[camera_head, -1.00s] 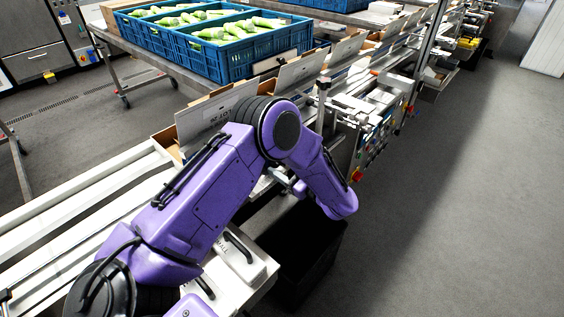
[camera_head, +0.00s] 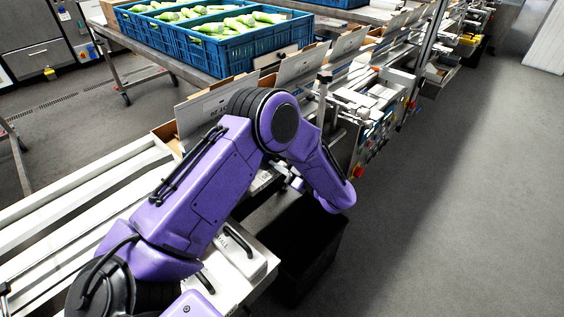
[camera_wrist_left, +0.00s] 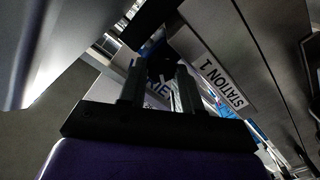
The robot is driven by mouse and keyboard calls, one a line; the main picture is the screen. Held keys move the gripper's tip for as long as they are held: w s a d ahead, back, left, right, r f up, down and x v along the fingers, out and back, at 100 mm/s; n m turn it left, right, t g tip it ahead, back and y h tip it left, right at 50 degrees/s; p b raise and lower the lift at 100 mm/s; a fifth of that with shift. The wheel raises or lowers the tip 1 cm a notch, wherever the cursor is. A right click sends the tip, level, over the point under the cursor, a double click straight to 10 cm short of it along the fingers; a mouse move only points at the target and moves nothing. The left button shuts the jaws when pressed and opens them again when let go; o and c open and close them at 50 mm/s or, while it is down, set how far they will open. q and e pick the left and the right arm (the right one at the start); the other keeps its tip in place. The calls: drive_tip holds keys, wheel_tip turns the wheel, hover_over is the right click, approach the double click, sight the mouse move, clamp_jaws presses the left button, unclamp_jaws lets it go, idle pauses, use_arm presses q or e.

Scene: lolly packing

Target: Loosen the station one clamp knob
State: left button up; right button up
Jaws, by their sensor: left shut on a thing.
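In the left wrist view, the two fingers of my left gripper (camera_wrist_left: 159,80) are closed around a dark, rounded knob (camera_wrist_left: 160,62). The knob is in shadow, so its shape and turn angle are hard to tell. A white label reading "STATION 1" (camera_wrist_left: 225,84) lies just right of the fingers. In the head view, my purple left arm reaches over the conveyor line and bends down at the elbow. It hides the knob, and the fingers cannot be made out there. My right gripper is not in view.
Blue crates (camera_head: 222,62) of green-and-white vegetables stand on a table behind the line. Open cartons (camera_head: 215,108) sit along the conveyor. A black bin (camera_head: 312,250) stands below the forearm. A control panel with a red button (camera_head: 358,172) is close right. Grey floor at right is clear.

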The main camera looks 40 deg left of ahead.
use_arm(q)
drive_tip(key=o, duration=1)
drive_tip(key=shift+o, duration=0.2)
